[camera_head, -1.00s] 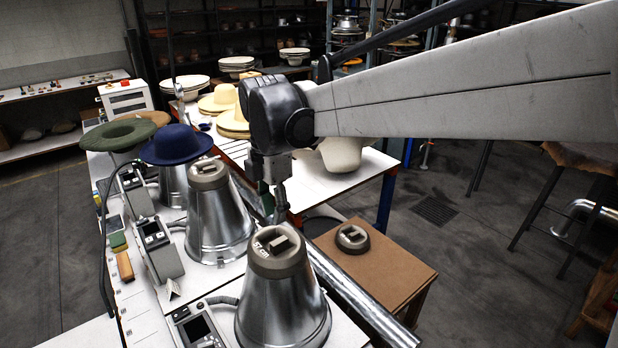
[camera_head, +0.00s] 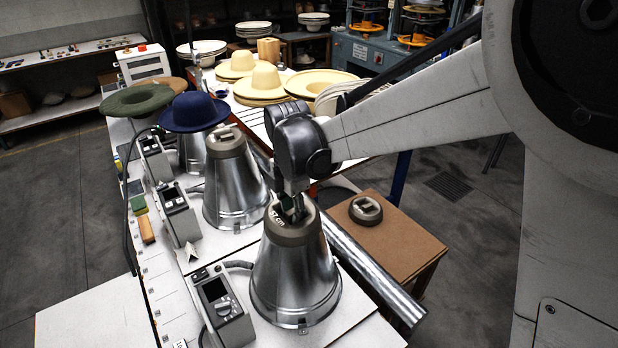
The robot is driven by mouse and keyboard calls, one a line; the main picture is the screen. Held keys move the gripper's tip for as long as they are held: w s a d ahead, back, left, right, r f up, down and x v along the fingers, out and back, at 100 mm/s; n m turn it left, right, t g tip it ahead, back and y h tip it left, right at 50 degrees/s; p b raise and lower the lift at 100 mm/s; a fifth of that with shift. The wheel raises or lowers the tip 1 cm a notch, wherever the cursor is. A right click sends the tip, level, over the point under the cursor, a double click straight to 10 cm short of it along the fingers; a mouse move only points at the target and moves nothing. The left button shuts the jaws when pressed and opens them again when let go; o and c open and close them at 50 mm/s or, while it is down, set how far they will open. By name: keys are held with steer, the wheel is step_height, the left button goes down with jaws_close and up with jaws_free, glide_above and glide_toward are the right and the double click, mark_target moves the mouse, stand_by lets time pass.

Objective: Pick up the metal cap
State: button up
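The nearest metal cone (camera_head: 293,272) stands upright on the white bench, topped by a grey-brown metal cap (camera_head: 288,232) marked with a size in cm. My gripper (camera_head: 296,212) points down at the top of this cap, with its fingers at the recessed grip. The fingers overlap the cap's top and hide it, so I cannot tell whether they are closed on it. The cap sits on the cone. A similar loose cap (camera_head: 365,209) lies on the brown side table to the right.
A second capped cone (camera_head: 232,188) stands behind left, with a blue hat (camera_head: 195,112) and a green hat (camera_head: 137,100) beyond. Control boxes (camera_head: 220,304) line the left. A metal rail (camera_head: 365,262) runs between the bench and the brown table (camera_head: 410,245).

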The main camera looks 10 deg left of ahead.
jaws_close()
stand_by(0.5)
